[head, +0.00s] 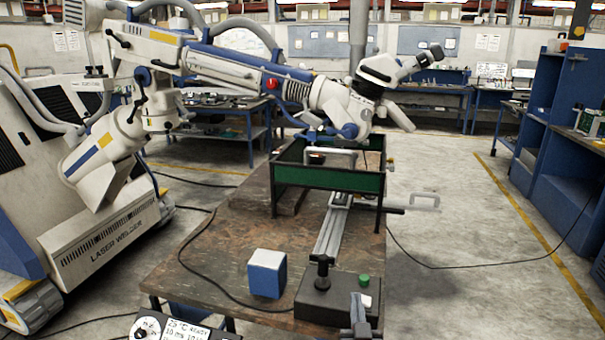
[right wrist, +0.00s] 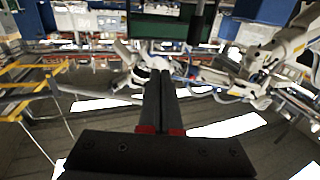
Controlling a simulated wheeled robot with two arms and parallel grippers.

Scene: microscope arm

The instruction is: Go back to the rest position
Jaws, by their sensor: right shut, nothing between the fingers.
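My right gripper (head: 361,300) shows at the bottom of the head view, at the near edge of the table, in front of the black control box (head: 338,290). It also shows in the right wrist view (right wrist: 159,76), where its two dark fingers lie together with nothing between them. It is shut and empty. The big white-and-blue microscope arm (head: 240,70) reaches from the left over the table, its head (head: 385,70) above the green-sided tray (head: 345,183). My left gripper is in neither view.
A white-and-blue cube (head: 267,274) stands on the brown worktable (head: 200,250). A metal rail (head: 333,228) runs from the control box towards the tray. A device with a display (head: 185,330) is at the bottom edge. Cables cross the table and floor. Open floor lies at the right.

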